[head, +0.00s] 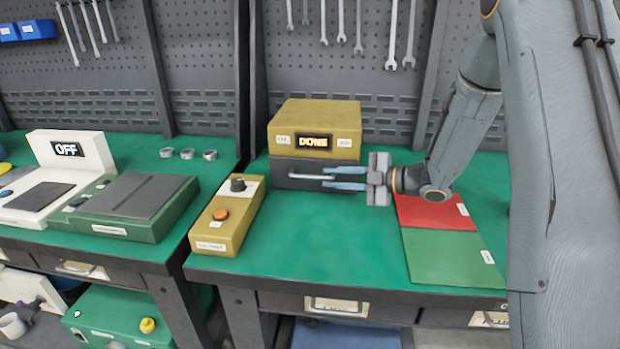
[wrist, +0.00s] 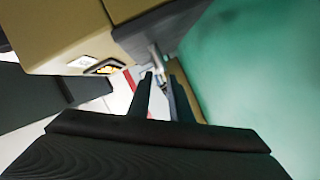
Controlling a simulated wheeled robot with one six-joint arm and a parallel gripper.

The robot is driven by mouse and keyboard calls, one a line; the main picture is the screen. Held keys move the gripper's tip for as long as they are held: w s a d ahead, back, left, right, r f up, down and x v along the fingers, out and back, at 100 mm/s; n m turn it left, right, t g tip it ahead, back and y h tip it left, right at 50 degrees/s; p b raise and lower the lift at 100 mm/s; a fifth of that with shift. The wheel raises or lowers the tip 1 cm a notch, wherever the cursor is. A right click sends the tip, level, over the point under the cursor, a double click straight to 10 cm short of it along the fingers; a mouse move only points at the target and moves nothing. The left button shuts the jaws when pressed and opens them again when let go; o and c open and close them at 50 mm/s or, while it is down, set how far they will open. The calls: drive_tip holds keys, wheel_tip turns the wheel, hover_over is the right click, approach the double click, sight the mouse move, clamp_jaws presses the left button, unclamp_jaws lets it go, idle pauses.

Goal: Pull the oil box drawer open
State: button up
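The oil box (head: 314,117) is a mustard-yellow box with a lit "DONE" display, standing on a dark grey drawer section at the back of the green bench. The drawer (head: 285,170) looks flush with the box above it. Its pale bar handle (head: 305,177) sticks out at the front. My gripper (head: 328,178) comes in from the right with its fingers apart, one behind and one in front of the handle's right end. In the wrist view, the open fingers (wrist: 161,80) point at the handle (wrist: 156,58); contact cannot be told.
A yellow control box (head: 228,215) with a knob and orange button stands left of the drawer front. Red (head: 437,212) and green (head: 450,257) mats lie at right under my arm. The green bench in front of the drawer is clear.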

sight(316, 177)
drive_tip(key=p+x, duration=0.1)
drive_tip(key=x, duration=0.6)
drive_tip(key=shift+w+a+f, duration=0.1)
drive_tip(key=shift+w+a, duration=0.05)
drive_tip(key=shift+c, duration=0.5)
clamp_jaws()
